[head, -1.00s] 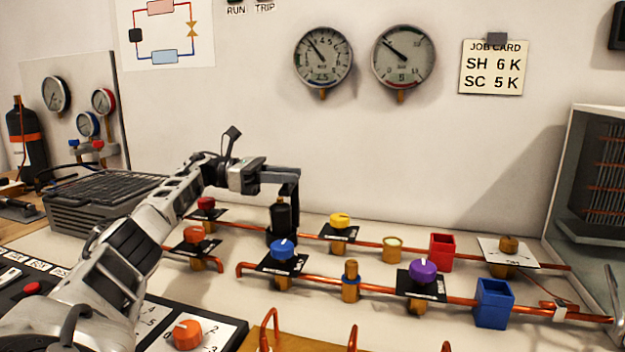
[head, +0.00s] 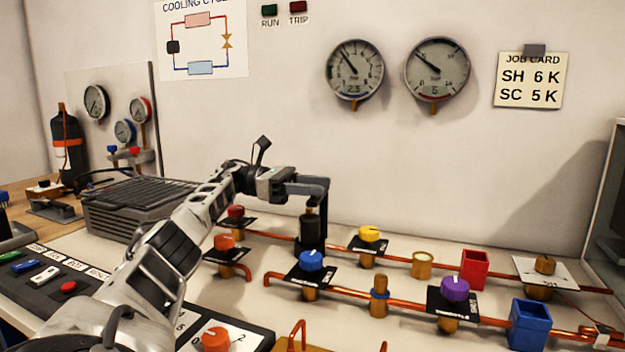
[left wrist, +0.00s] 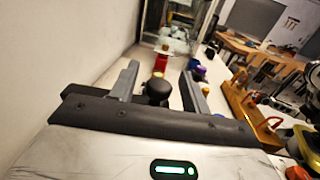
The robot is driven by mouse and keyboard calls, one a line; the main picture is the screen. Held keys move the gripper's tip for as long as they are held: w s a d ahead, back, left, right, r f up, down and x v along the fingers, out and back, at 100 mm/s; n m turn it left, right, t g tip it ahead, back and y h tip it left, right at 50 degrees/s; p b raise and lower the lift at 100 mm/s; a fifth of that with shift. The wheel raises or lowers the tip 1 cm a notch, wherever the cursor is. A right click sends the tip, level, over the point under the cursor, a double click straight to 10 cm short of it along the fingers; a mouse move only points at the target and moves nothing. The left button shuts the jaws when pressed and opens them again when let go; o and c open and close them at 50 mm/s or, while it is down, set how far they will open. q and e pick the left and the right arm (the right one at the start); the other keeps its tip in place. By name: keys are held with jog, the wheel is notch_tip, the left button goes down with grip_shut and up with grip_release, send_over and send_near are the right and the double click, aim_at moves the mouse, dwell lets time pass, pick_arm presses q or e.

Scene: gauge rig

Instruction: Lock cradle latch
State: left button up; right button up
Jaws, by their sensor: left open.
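A black upright cylinder (head: 312,228) stands in what looks like a dark holder behind the front copper pipe. I cannot make out a separate latch on it. My left gripper (head: 316,190) is at the top of this cylinder. In the left wrist view, the two grey fingers of my left gripper (left wrist: 160,85) are apart, with a round black top (left wrist: 157,90) between or just beyond them. Whether they touch it I cannot tell. My right gripper is not in view.
A blue knob (head: 311,260), a yellow knob (head: 369,233) and a purple knob (head: 455,289) sit along the copper pipes. A red box (head: 474,270) and a blue box (head: 529,324) stand to the right. A grey ribbed unit (head: 150,207) stands at the left.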

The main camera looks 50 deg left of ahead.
pick_arm(q)
notch_tip(320, 180, up, 3)
jog(key=shift+f, duration=0.1)
jog(key=shift+s+d+r, duration=0.25)
jog(key=shift+s+r, duration=0.1)
jog(key=shift+r, duration=0.15)
jog(key=s+d+r+b, duration=0.8)
jog(key=d+r+b, duration=0.1)
jog(key=d, duration=0.1)
jog(key=shift+s+b, duration=0.2)
jog(key=shift+b, duration=0.2)
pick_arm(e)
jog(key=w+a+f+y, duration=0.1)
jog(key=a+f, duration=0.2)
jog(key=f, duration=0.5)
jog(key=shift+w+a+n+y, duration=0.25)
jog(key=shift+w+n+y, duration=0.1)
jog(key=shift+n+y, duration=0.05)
